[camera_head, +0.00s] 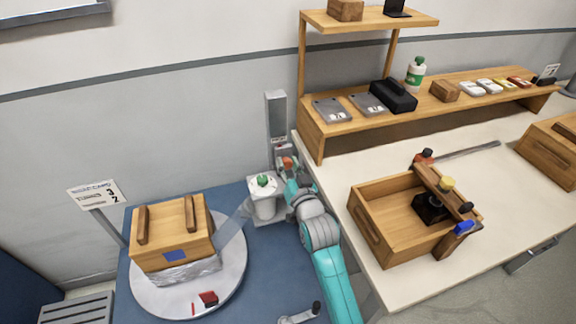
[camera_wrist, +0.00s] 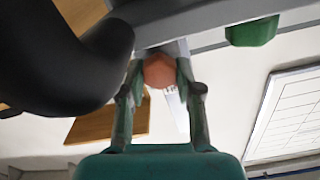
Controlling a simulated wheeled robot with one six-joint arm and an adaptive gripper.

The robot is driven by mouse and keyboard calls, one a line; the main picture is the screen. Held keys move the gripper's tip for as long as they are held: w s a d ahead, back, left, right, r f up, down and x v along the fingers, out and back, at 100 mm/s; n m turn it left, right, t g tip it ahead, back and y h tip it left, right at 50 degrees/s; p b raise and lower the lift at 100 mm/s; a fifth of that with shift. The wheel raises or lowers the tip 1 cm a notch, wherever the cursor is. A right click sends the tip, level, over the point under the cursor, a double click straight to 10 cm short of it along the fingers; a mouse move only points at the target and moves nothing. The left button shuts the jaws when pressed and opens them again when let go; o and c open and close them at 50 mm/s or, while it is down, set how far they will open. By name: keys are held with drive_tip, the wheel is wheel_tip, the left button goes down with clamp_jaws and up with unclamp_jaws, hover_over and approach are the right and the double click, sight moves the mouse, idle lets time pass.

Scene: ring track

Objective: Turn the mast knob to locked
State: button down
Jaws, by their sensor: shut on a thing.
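The grey mast (camera_head: 276,112) stands upright by the wall, at the left end of the workbench. The mast knob (camera_wrist: 159,71) is orange-red and faceted, and sits between my fingers in the wrist view. It also shows small near the foot of the mast in the head view (camera_head: 287,162). My gripper (camera_wrist: 158,78) is shut on the knob, one finger on each side. In the head view my teal arm reaches up to the mast and partly covers this spot. The knob's marks and its turn angle cannot be read.
A white canister with a green top (camera_head: 263,184) stands just left of my gripper. A round turntable (camera_head: 236,275) carries a wooden crate (camera_head: 172,235). The workbench (camera_head: 345,165) with an open wooden box (camera_head: 370,238) is close on the right. A shelf stands behind.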

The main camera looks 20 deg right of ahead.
drive_tip(key=m, duration=0.5)
drive_tip(key=shift+d+m, duration=0.1)
drive_tip(key=shift+m, duration=0.2)
drive_tip(key=m, duration=0.5)
drive_tip(key=shift+f, duration=0.15)
drive_tip(key=m, duration=0.5)
drive_tip(key=shift+m, duration=0.4)
drive_tip(key=shift+f+m, duration=0.15)
drive_tip(key=shift+m, duration=2.05)
drive_tip(key=c, duration=0.8)
unclamp_jaws()
